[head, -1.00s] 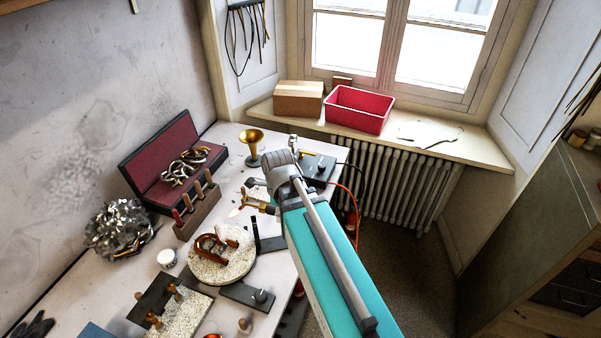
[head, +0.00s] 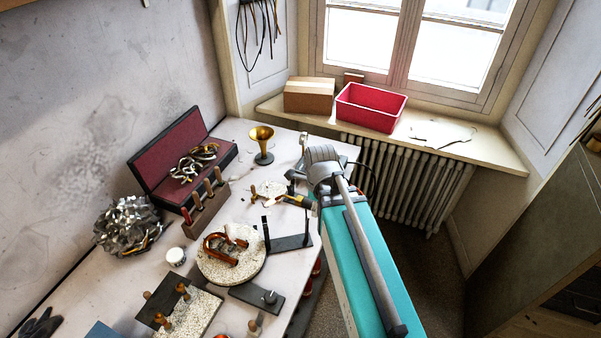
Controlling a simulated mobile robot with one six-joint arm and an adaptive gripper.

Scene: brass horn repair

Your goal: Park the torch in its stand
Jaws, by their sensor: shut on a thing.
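My gripper (head: 297,198) is over the right part of the bench, partly hidden behind my own arm. It appears shut on the torch (head: 283,200), a small brass-coloured tool whose thin nozzle points left, with a pale orange tip that looks like a flame. The grip itself is small and hard to make out. The torch stand (head: 288,244) seems to be the black base with dark uprights near the bench's right edge. The torch is above and behind it in the picture, apart from its base.
A round speckled board (head: 232,266) with a copper-coloured bent tube lies left of the stand. A wooden tool rack (head: 206,212), a brass bell (head: 261,147) and an open red-lined case (head: 170,165) stand farther back. A dark block with a knob (head: 257,295) lies in front.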

